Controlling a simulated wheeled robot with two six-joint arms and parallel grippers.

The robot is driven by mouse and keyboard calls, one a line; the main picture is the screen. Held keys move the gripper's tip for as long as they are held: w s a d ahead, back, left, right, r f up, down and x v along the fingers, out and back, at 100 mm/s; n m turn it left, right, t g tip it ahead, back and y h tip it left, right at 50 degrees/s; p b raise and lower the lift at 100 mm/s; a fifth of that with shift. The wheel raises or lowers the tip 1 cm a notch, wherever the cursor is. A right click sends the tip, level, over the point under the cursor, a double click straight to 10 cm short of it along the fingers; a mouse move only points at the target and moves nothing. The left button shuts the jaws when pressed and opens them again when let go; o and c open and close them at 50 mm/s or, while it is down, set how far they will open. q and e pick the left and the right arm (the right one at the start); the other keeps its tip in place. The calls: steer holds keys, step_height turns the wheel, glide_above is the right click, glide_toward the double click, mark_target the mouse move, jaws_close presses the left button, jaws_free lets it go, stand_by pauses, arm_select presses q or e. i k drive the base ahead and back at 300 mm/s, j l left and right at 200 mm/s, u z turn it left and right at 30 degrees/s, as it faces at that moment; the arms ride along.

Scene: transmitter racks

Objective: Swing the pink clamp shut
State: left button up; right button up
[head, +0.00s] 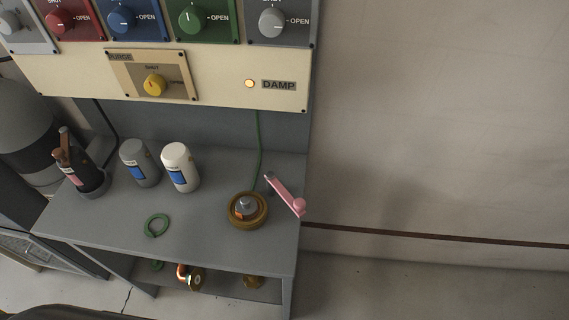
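The pink clamp (285,194) is at the right edge of the grey bench, seen in the head view. Its pink arm slants from upper left down to a rounded pink knob at lower right, which sticks out past the bench edge. A round brass fitting (248,210) with a grey centre and an orange mark sits on the bench just left of the clamp. The clamp's arm lies beside the fitting, not across it. Neither of my grippers shows in this view.
A grey canister (139,163), a white canister (180,167), a dark holder (80,164) and a green ring (156,225) are on the bench (205,228). A valve panel (215,75) hangs above. Open floor lies right of the bench.

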mark_target(298, 205)
steer(key=l+u, duration=0.15)
steer(key=l, duration=0.3)
steer(key=k+l+u, duration=0.1)
steer(key=l, duration=0.35)
steer(key=k+l+u, duration=0.15)
steer(key=l, duration=0.25)
steer(key=k+l+u, duration=0.1)
steer(key=l, duration=0.35)
steer(key=k+l+u, duration=0.15)
steer(key=l, duration=0.25)
